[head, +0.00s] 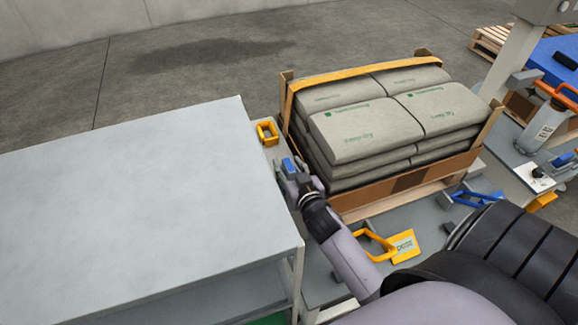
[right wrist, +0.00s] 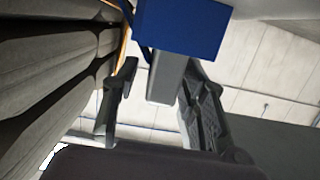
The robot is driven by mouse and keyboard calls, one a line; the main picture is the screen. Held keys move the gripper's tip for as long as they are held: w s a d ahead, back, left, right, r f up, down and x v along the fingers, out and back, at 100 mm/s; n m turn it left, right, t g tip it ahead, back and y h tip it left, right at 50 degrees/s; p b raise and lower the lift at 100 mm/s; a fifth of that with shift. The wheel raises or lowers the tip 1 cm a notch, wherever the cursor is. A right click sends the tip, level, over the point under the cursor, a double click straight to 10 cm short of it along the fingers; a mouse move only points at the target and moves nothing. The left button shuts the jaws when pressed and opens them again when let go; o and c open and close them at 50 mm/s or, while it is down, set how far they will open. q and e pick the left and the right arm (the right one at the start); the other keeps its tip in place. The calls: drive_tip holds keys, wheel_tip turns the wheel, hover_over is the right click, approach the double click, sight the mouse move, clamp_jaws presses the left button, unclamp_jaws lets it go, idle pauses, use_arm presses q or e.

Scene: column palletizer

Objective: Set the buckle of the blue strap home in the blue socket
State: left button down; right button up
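My right gripper (head: 291,172) is at the left side of the sack stack, beside the grey table. A blue block with a grey stem, seemingly the buckle (head: 289,163), is at its fingertips. In the right wrist view the blue block (right wrist: 183,28) is large at the top, and its grey stem (right wrist: 165,78) lies between the fingers. Light shows between the stem and the left finger; contact at the tips is unclear. A thin dark blue band, possibly the strap, runs beside the block. I cannot make out the blue socket. My left gripper is not in view.
Stacked sacks (head: 365,128) stand in a wooden-sided frame under an orange strap (head: 365,74). A yellow bracket (head: 267,131) is beyond my right gripper. A grey table (head: 140,205) fills the left. A yellow handle (head: 376,240) and blue bracket (head: 472,198) lie at the front.

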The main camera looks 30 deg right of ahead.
drive_tip(key=shift+r, duration=0.1)
drive_tip(key=shift+r, duration=0.15)
drive_tip(key=v, duration=1.2)
